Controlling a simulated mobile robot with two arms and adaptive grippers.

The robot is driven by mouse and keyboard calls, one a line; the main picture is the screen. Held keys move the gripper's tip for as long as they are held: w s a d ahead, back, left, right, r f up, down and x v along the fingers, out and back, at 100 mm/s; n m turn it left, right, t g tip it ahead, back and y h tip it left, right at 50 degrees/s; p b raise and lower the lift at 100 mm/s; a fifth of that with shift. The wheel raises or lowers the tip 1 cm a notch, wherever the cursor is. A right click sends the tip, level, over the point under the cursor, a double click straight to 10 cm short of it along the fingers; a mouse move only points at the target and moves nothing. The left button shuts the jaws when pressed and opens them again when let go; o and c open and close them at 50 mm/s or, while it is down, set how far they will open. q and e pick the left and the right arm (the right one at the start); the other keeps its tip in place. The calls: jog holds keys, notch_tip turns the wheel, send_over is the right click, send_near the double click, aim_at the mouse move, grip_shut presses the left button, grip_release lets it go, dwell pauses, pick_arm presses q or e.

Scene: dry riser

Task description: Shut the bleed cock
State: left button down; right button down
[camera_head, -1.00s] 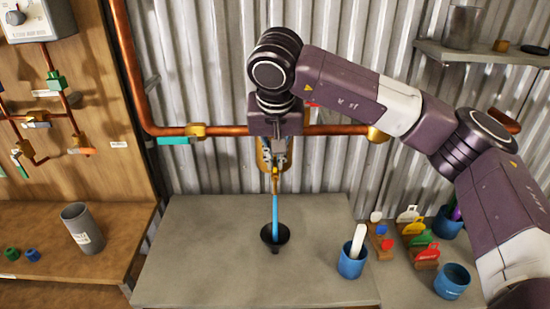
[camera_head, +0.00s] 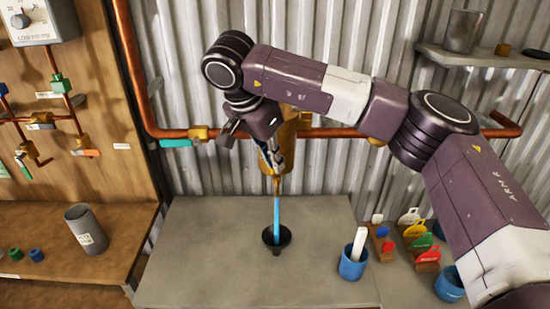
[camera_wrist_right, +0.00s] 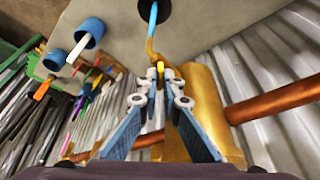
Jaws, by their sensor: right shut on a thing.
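The bleed cock is on the brass body (camera_head: 289,135) on the copper pipe, partly hidden by my right wrist. Its small spout (camera_wrist_right: 151,47) points down in the head view. A blue stream of water (camera_head: 277,212) runs from it into a black funnel (camera_head: 277,241) on the bench. My right gripper (camera_head: 277,164) is in front of the brass body, wrist tilted. In the right wrist view the gripper (camera_wrist_right: 160,76) has its fingertips closed on a small yellow piece beside the spout, seemingly the cock's handle. The handle's angle is mostly hidden. My left gripper is not in view.
The copper pipe (camera_head: 335,132) runs along the corrugated wall, with a teal-handled valve (camera_head: 176,143) at left. A blue cup (camera_head: 353,263) with a white piece and a rack of coloured tags (camera_head: 427,258) stand at the bench's right. A grey cup (camera_head: 86,229) stands at left.

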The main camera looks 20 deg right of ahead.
jog(key=m+p, duration=0.1)
jog(key=m, duration=0.1)
jog(key=m+g+p, duration=0.2)
jog(key=m, duration=0.1)
jog(key=shift+w+r+m+h, duration=0.25)
jog(key=shift+m+h, duration=0.05)
jog(key=shift+h, duration=0.1)
jog(key=shift+w+f+m+g+p, duration=0.15)
jog(key=shift+m+g+p, duration=0.55)
jog(key=shift+m+p, duration=0.8)
jog(key=shift+m, duration=0.5)
jog(key=c, duration=2.1)
grip_release()
jog(key=shift+f+b, duration=0.1)
jog(key=shift+b, duration=0.2)
